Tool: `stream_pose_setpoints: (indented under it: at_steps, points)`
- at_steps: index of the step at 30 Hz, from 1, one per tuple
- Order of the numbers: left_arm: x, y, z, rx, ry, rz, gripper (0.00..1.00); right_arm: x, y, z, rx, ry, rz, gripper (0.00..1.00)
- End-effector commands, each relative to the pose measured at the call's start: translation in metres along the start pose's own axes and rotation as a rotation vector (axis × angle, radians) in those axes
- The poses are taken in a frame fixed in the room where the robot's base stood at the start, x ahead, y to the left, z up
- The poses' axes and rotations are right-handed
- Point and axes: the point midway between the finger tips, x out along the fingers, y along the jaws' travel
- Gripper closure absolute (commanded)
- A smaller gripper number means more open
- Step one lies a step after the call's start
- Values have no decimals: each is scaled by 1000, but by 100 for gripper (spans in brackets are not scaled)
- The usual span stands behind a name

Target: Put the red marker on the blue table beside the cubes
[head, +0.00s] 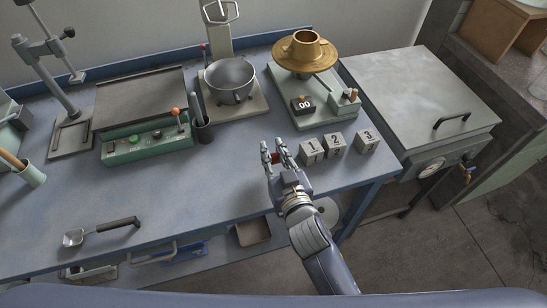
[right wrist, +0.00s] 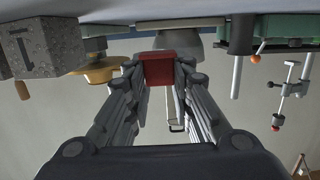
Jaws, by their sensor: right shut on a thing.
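My right gripper (head: 275,150) is over the right part of the blue table (head: 190,205), just left of the numbered cubes. It is shut on the red marker (right wrist: 158,68), which shows as a short red piece between the fingertips in the right wrist view. In the head view only a bit of red shows between the fingers. Cube 1 (head: 312,153), cube 2 (head: 334,143) and cube 3 (head: 367,141) stand near the table's right edge. Cube 1 also shows in the right wrist view (right wrist: 32,50). I cannot tell whether the marker touches the table. My left gripper is out of view.
A green scale (head: 317,112) with a brass pan (head: 303,50) stands behind the cubes. A steel bowl (head: 231,80), a dark cup (head: 203,132) and a green hotplate (head: 148,143) are further left. A scoop (head: 100,231) lies front left. The table's middle is clear.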

Motion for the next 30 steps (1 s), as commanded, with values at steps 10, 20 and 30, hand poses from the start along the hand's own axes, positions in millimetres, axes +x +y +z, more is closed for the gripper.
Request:
stream_pose_setpoints:
  at_steps: [10, 20, 30]
  points:
    - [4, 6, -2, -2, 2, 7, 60, 9, 0, 34, 1, -2, 0, 88]
    - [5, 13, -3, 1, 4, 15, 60, 9, 0, 37, 0, -1, 0, 88]
    - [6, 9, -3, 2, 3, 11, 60, 9, 0, 38, 0, -1, 0, 59]
